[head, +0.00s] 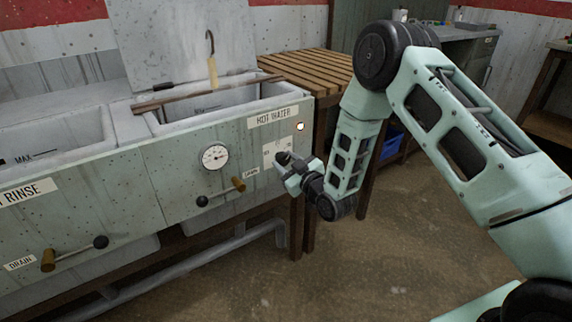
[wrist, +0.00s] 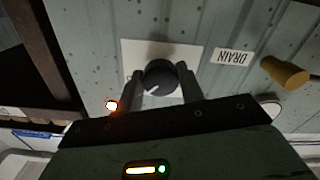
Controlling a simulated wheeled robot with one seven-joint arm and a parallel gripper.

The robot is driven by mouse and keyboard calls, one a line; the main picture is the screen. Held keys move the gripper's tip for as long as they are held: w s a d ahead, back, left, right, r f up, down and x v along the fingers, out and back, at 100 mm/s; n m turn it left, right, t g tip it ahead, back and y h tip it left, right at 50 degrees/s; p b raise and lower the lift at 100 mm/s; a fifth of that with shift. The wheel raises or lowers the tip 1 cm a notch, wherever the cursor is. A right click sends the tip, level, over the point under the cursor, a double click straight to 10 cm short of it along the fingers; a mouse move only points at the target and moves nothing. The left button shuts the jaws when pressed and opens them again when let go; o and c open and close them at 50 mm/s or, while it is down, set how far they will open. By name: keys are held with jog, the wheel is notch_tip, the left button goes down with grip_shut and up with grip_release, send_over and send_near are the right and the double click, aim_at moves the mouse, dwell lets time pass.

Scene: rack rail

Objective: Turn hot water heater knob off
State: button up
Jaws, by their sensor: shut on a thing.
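The hot water heater knob (wrist: 160,76) is a round black knob with a pale pointer line, on a white plate (wrist: 188,52) on the panel. In the wrist view my gripper (wrist: 161,90) has one finger on each side of the knob and is shut on it. In the head view my gripper (head: 284,172) is at the panel's right end, below the "HOT WATER" label (head: 273,117), and largely covers the knob. An indicator light (head: 300,126) glows above the knob; it also shows in the wrist view (wrist: 112,105).
A slatted wooden table (head: 310,70) stands behind. The floor (head: 400,230) on the right is clear.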

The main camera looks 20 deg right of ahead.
jog(key=n+b, duration=0.1)
jog(key=n, duration=0.4)
jog(key=shift+n+b, duration=0.3)
jog(key=shift+n, duration=0.1)
jog(key=n+b, duration=0.1)
jog(key=n, duration=0.8)
jog(key=shift+n+b, duration=0.4)
jog(key=n, duration=0.4)
jog(key=shift+r+n, duration=0.1)
jog(key=shift+n, duration=0.2)
jog(key=o, duration=1)
jog(key=shift+d, duration=0.1)
